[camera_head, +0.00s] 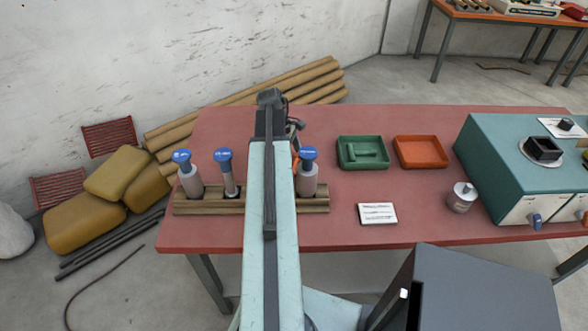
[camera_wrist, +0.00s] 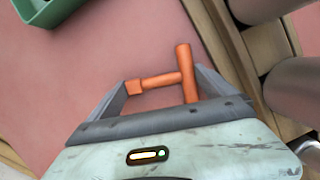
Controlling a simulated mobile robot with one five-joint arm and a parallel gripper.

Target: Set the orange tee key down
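The orange tee key (camera_wrist: 187,72) is between the two fingers of my gripper (camera_wrist: 165,88) in the wrist view. Its crossbar lies against the right finger and its stem reaches across to the left finger. My gripper appears shut on it, over the red table top (camera_wrist: 110,60). In the head view my arm hides most of the gripper (camera_head: 272,98), and only a small orange bit of the key (camera_head: 295,161) shows beside the arm. Whether the key touches the table is unclear.
A wooden rack (camera_head: 225,206) with several blue-capped cylinders stands under and beside my arm. A green tray (camera_head: 343,152) holds a green block; an orange tray (camera_head: 421,152) looks empty. A white card (camera_head: 377,213), a canister (camera_head: 461,198) and a teal machine (camera_head: 490,160) stand right.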

